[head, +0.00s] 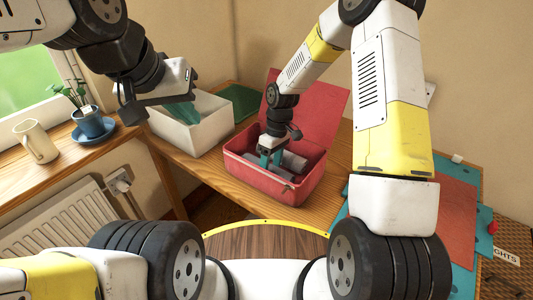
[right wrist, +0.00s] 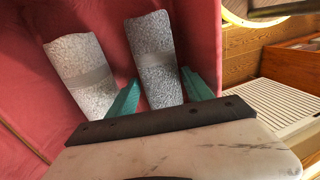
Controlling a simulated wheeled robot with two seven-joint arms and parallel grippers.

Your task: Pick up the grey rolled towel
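Two rolled towels lie in an open red box. My right gripper (head: 271,158) reaches down into the red box (head: 262,182). In the right wrist view its teal fingers (right wrist: 160,95) are apart, with the near end of the darker grey roll between them. A gap shows on the left finger's side; contact is not clear. My left gripper (head: 182,112) hangs over a white bin, its finger opening unclear.
The white bin (head: 207,136) stands left of the red box on a wooden bench. The red lid (head: 318,103) stands open behind the box. A blue potted plant (head: 89,122) and a cream mug (head: 36,141) stand on the left sill. A red mat (head: 456,215) lies at right.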

